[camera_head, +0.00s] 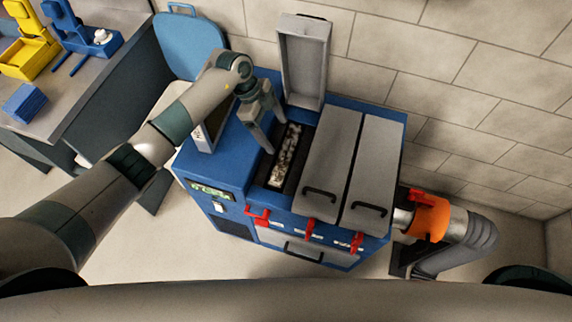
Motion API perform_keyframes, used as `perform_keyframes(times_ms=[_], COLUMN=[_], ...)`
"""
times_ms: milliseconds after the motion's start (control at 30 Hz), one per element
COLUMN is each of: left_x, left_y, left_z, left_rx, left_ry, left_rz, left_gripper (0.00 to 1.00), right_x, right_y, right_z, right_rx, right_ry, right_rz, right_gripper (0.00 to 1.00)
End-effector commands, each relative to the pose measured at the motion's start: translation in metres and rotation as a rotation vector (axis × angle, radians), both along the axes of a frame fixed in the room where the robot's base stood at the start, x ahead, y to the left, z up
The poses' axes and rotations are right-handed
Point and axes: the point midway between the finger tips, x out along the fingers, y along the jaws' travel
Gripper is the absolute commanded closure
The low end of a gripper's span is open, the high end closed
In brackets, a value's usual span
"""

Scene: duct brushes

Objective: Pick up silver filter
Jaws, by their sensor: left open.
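A silver filter (287,157), mottled grey and white with dark patches, sits in the open left slot of the blue machine (213,163). The slot's grey lid (304,62) stands raised behind it. My left gripper (276,134) reaches over from the left and is open, with its fingers pointing down at the left and back side of the slot. It appears empty. Whether its fingers touch the filter cannot be told. Part of the filter's far end is hidden by the gripper. My right gripper is out of view.
Two closed grey lids (328,160) with black handles lie right of the slot. Red latches (310,227) line the front. A grey duct with an orange collar (427,217) is at right. A workbench (75,85) with yellow and blue items stands at left.

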Motion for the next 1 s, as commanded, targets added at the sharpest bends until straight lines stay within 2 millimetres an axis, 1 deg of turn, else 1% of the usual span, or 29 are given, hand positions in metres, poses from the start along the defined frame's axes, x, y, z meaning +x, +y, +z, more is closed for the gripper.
perform_keyframes(times_ms=[100, 200, 567, 667, 767, 1000], left_x=[-0.002, -0.002, -0.002, -0.003, -0.004, -0.008], left_y=[-0.005, -0.007, -0.007, -0.009, -0.012, -0.024], left_z=[-0.011, -0.016, -0.018, -0.021, -0.03, -0.059], left_rx=[0.0, 0.0, 0.001, 0.0, 0.001, 0.0], left_ry=[0.001, 0.0, -0.001, 0.001, 0.002, 0.001], left_rz=[0.0, 0.0, -0.001, 0.0, -0.001, 0.001], left_gripper=[0.2, 0.2, 0.2, 0.2, 0.2, 0.2], right_x=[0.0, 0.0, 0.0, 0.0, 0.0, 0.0], right_y=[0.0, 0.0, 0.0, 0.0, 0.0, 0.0], right_z=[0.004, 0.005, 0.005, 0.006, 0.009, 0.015], right_rx=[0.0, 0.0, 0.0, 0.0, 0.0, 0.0], right_ry=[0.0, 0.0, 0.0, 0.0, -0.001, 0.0], right_rz=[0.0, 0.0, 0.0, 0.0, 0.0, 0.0], right_gripper=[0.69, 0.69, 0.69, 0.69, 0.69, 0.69])
